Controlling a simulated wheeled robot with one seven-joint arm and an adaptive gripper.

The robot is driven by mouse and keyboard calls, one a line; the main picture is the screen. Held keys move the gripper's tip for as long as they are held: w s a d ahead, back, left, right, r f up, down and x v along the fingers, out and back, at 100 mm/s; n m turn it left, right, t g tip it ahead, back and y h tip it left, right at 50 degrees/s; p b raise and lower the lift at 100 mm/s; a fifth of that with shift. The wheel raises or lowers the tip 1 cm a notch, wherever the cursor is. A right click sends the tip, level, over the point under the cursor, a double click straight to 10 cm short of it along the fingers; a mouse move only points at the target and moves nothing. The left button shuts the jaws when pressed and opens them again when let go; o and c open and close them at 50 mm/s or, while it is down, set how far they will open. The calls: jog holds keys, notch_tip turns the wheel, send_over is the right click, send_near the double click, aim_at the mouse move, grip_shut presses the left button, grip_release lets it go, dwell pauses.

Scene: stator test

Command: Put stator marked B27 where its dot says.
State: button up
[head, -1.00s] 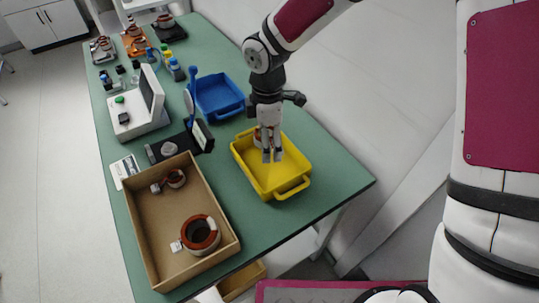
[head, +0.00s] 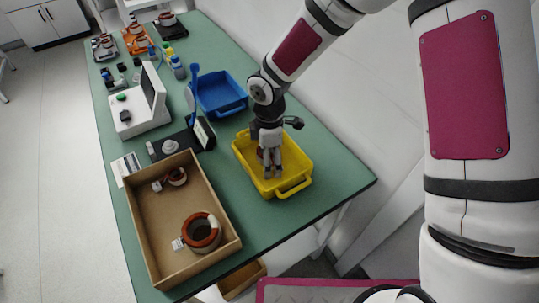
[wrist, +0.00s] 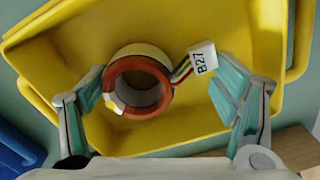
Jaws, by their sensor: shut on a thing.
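The stator marked B27 (wrist: 160,80) is a copper-red ring with a pale body, coloured leads and a white tag (wrist: 203,60) reading B27. A small pale patch shows on its lower left rim; I cannot tell its colour for sure. It is inside the yellow bin (head: 300,165), partly hidden by my gripper in the head view. My gripper (head: 272,176) points down into that bin. In the wrist view its fingers (wrist: 158,95) are well apart, one at the ring's left side and one by the tag; it is shut on the stator.
A blue bin (head: 222,92) stands behind the yellow one. A cardboard box (head: 165,225) holds a large stator (head: 201,233) and a smaller one (head: 177,177). A device with a screen (head: 140,105), bottles and more stators stand farther back on the green table (head: 270,230).

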jog(key=o, duration=1.4)
jog(key=shift+o, duration=0.2)
notch_tip(320, 180, up, 12)
jog(key=shift+w+r, duration=0.1)
jog(key=shift+r, duration=0.1)
